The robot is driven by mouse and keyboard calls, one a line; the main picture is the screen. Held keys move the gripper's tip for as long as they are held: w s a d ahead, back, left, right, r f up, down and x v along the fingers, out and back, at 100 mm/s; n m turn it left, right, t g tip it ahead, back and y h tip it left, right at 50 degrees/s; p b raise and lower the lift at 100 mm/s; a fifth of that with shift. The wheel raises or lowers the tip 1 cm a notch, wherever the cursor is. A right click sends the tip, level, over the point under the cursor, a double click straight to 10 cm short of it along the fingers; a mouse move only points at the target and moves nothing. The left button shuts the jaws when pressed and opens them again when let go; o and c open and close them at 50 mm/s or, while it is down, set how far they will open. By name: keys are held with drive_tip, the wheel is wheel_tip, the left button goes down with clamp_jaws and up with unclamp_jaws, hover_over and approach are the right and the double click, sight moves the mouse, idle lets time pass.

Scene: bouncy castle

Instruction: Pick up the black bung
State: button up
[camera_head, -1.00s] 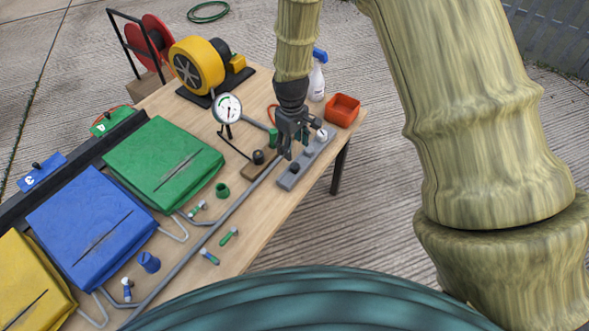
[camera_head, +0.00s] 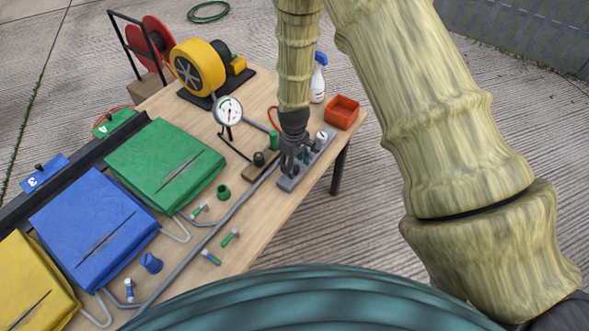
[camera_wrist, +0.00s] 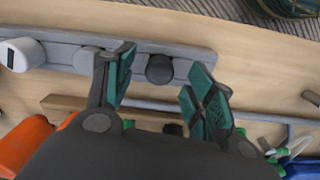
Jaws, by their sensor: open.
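The black bung (camera_wrist: 159,69) is a dark round plug standing in a grey rack (camera_wrist: 200,58), next to a grey plug (camera_wrist: 87,59) and a white-topped piece (camera_wrist: 20,54). My gripper (camera_wrist: 161,64) is open, with its green-padded fingers on either side of the bung in the wrist view. A gap shows between each finger and the bung. In the head view my gripper (camera_head: 290,165) is over the near end of the grey rack (camera_head: 312,161) and hides the bung. I cannot tell the fingertips' exact height relative to it.
A wooden block with a black knob (camera_head: 259,158) lies just left of the rack. A red tray (camera_head: 342,111) and spray bottle (camera_head: 318,80) stand behind it. A dial gauge (camera_head: 228,109) and green bag (camera_head: 165,166) are further left. The table edge is close on the right.

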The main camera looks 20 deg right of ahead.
drive_tip(key=shift+f, duration=0.75)
drive_tip(key=shift+c, duration=0.5)
drive_tip(key=c, duration=0.9)
drive_tip(key=shift+r, duration=0.1)
